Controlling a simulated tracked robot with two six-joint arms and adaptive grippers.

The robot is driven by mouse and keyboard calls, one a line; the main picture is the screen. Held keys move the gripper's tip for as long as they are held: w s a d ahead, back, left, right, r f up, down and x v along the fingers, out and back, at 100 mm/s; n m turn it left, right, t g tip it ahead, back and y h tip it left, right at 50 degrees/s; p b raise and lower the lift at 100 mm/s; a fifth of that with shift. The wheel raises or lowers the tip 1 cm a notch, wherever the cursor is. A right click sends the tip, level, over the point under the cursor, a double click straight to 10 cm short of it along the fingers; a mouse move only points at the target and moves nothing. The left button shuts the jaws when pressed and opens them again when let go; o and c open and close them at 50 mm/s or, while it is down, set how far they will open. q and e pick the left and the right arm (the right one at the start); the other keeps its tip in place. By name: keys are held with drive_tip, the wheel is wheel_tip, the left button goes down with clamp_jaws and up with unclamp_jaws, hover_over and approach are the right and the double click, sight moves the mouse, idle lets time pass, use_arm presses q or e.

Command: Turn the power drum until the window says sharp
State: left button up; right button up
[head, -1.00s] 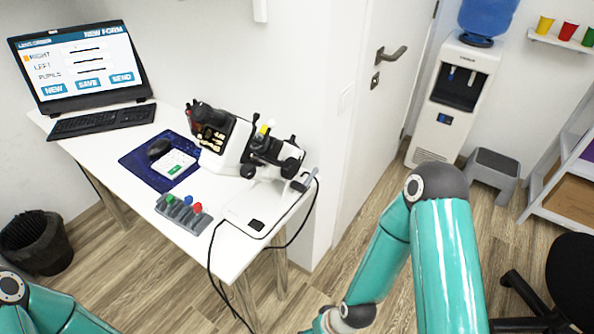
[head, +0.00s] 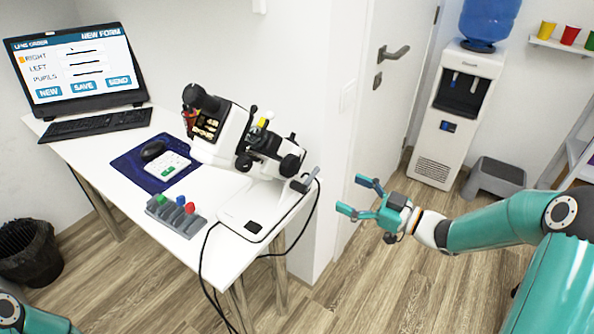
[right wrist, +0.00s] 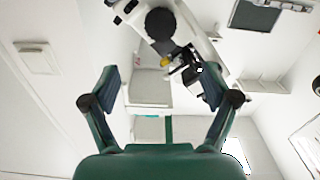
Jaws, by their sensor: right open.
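The white and black lens-measuring device (head: 226,138) stands on the white desk, on a pale base plate. It has dark round knobs low on its side; one knob (head: 290,164) is at its right end. I cannot tell which is the power drum. No window wording can be read. My right gripper (head: 352,196) is open and empty, out over the floor to the right of the desk, apart from the device. In the right wrist view, a black round knob (right wrist: 160,24) shows ahead, beyond the open fingers (right wrist: 158,86). My left gripper is out of view.
Cables hang off the front edge. A door and water dispenser (head: 434,160) stand behind my right arm.

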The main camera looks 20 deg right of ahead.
sight(294, 168)
drive_tip(key=p+x, duration=0.1)
drive_tip(key=x, duration=1.4)
drive_tip(key=shift+w+a+p, duration=0.2)
drive_tip(key=shift+p, duration=0.1)
drive_tip(key=c, duration=1.2)
drive_tip(key=shift+m, duration=0.3)
